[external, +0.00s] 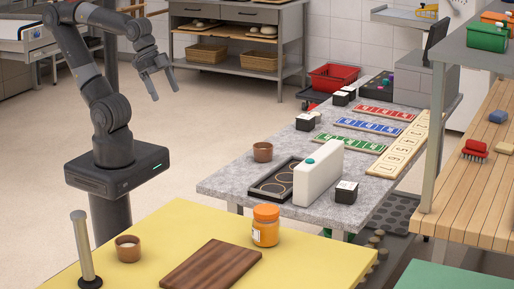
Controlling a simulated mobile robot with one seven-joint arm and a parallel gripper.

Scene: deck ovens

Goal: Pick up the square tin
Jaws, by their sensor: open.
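My gripper (165,93) is open and empty, raised over open floor at the left, with its fingers pointing down. It is well apart from the grey table. No thing is plainly a square tin. Several small, square dark boxes with white tops stand on the grey table: one (346,192) at the near right corner, one (305,122) at the left edge, and a pair (341,98) farther back. I cannot tell whether any of these is the tin. No wrist view is given.
The grey table (226,184) holds a brown cup (262,152), a black tray (262,190), a white upright block (318,176) and coloured card strips (368,126). The yellow table (189,221) in front holds an orange jar (265,226) and a wooden board (211,266). Floor between is clear.

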